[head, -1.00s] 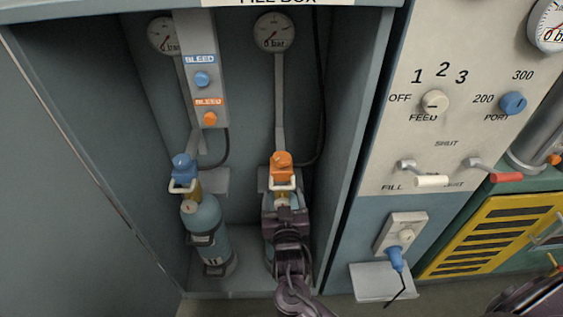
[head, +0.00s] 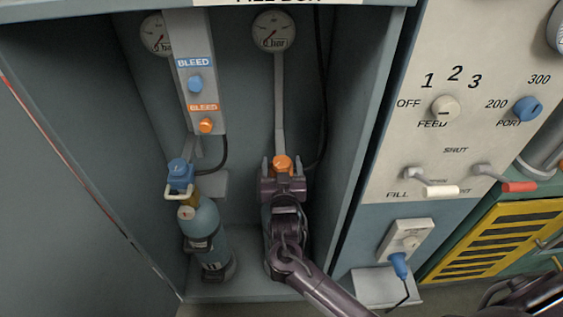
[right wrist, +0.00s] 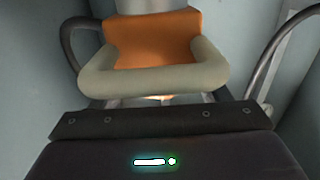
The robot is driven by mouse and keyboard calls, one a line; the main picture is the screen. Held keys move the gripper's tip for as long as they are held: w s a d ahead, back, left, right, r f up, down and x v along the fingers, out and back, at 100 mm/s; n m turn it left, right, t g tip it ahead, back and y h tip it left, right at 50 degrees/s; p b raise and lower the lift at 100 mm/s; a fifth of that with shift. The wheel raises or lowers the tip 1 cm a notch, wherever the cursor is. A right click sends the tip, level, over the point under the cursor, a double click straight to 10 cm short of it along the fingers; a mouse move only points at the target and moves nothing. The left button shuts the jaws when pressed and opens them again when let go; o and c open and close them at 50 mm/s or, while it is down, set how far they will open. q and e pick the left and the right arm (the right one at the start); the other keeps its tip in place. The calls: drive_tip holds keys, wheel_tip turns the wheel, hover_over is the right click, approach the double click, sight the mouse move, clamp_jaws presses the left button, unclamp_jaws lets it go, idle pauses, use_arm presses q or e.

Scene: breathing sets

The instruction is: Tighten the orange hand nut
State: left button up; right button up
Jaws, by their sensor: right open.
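The orange hand nut (head: 282,160) sits at the top of the right-hand cylinder, below a grey pipe in the fill box. In the right wrist view the nut (right wrist: 152,38) is a squarish orange block with a pale rounded yoke bar (right wrist: 155,80) in front of it. My right gripper (head: 283,168) is open, with one upright finger on each side of the nut in the head view. Gaps show beside the nut, and I cannot tell whether either finger touches it. The gripper and arm hide the yoke and most of the right-hand cylinder in the head view. My left gripper is not in view.
A blue nut (head: 180,172) tops the left blue cylinder (head: 203,235). A bleed panel (head: 190,90) with blue and orange knobs hangs between the gauges. The box's right wall (head: 362,130) stands close to my right arm. A control panel (head: 450,140) is further right.

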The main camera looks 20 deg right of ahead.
drive_tip(key=shift+w+d, duration=0.15)
drive_tip(key=shift+w, duration=0.35)
drive_tip(key=shift+c, duration=0.2)
drive_tip(key=c, duration=0.9)
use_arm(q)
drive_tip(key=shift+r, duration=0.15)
use_arm(e)
drive_tip(key=shift+y, duration=0.3)
drive_tip(key=n+y+p, duration=0.1)
drive_tip(key=n+y, duration=0.1)
drive_tip(key=shift+d+r+t+y, duration=0.1)
drive_tip(key=shift+t+y, duration=0.2)
drive_tip(key=shift+n+y+p, duration=0.5)
drive_tip(key=shift+n+y, duration=0.2)
drive_tip(key=shift+y, duration=0.4)
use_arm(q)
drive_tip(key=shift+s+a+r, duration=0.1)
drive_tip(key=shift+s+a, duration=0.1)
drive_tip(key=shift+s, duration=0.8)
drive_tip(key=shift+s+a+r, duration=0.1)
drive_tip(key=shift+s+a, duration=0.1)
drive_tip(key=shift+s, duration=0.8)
use_arm(e)
drive_tip(key=shift+n+y, duration=1.3)
drive_tip(key=shift+y, duration=0.7)
